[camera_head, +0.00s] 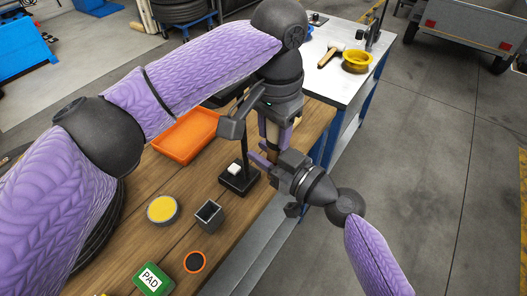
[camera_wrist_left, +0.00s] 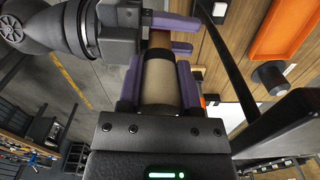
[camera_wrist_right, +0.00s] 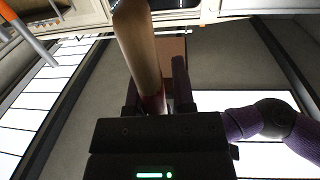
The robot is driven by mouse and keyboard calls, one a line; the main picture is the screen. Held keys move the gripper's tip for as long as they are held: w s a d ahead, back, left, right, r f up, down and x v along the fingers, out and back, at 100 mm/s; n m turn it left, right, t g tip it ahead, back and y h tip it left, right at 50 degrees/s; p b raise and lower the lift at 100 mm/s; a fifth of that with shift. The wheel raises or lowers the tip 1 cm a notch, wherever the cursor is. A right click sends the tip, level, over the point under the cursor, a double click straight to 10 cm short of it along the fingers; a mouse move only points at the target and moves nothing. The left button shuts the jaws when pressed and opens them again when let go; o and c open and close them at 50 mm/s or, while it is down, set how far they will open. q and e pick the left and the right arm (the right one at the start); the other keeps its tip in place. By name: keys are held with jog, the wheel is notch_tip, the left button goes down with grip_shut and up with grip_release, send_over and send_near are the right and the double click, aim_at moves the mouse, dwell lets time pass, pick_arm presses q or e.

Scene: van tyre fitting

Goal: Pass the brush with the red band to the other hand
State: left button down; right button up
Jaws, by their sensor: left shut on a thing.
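The brush shows its pale wooden handle (camera_head: 272,129) in the head view, just below my left gripper (camera_head: 268,132). My left gripper is shut on it; the left wrist view shows the handle (camera_wrist_left: 160,82) between the purple fingers. My right gripper (camera_head: 273,150) is close below, its fingers around the brush's far part. In the right wrist view the handle (camera_wrist_right: 140,50) runs between the fingers, with a dark red band near the gripper body. A small gap shows beside one finger, so it looks open. The bristles are not clear.
On the wooden bench are an orange tray (camera_head: 185,134), a yellow round tin (camera_head: 162,209), a grey square cup (camera_head: 208,214), a green pad box (camera_head: 152,279) and a dark stand (camera_head: 239,182). A white table (camera_head: 335,88) holds a mallet and yellow bowl. Open floor lies right.

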pick_arm(q)
jog(key=shift+c, duration=1)
grip_release()
